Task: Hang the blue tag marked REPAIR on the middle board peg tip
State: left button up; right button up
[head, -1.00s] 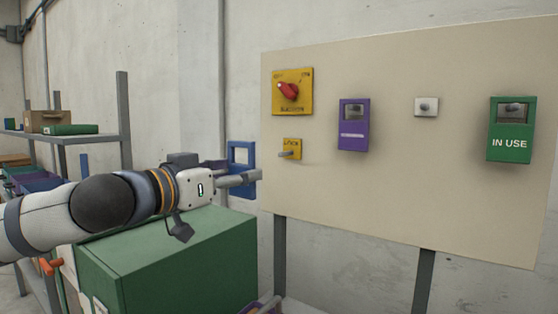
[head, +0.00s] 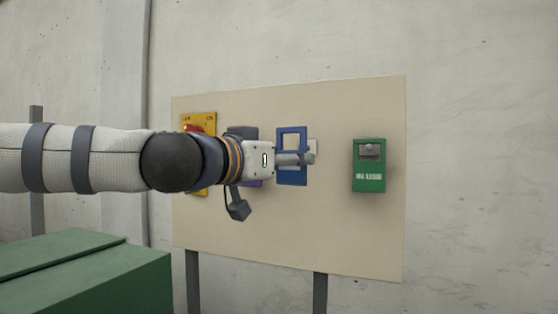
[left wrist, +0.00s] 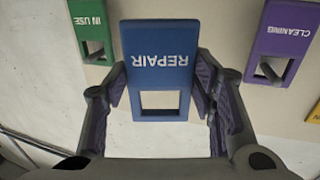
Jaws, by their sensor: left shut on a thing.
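The blue REPAIR tag (head: 291,179) is held in front of the board (head: 340,240) by my left gripper (head: 306,159), which is shut on it. The lettering is upside down in the left wrist view, where the tag (left wrist: 160,75) sits between both fingers (left wrist: 163,85). Its window shows only a pale surface behind. The middle peg's pale plate (head: 313,146) shows beside the tag's right edge in the head view. The peg tip is hidden by the tag and gripper, so I cannot tell the gap between them. My right gripper is not in view.
A green IN USE tag (head: 369,178) hangs on the right peg. The purple CLEANING tag (left wrist: 281,35) hangs on the other side, mostly behind my arm in the head view. A green cabinet (head: 90,275) stands lower left.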

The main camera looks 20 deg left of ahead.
pick_arm(q)
jog(key=w+f, duration=0.1)
jog(key=w, duration=0.7)
jog(key=shift+d+f, duration=0.2)
dwell(0.3)
dwell(0.4)
jog(key=o, duration=1.2)
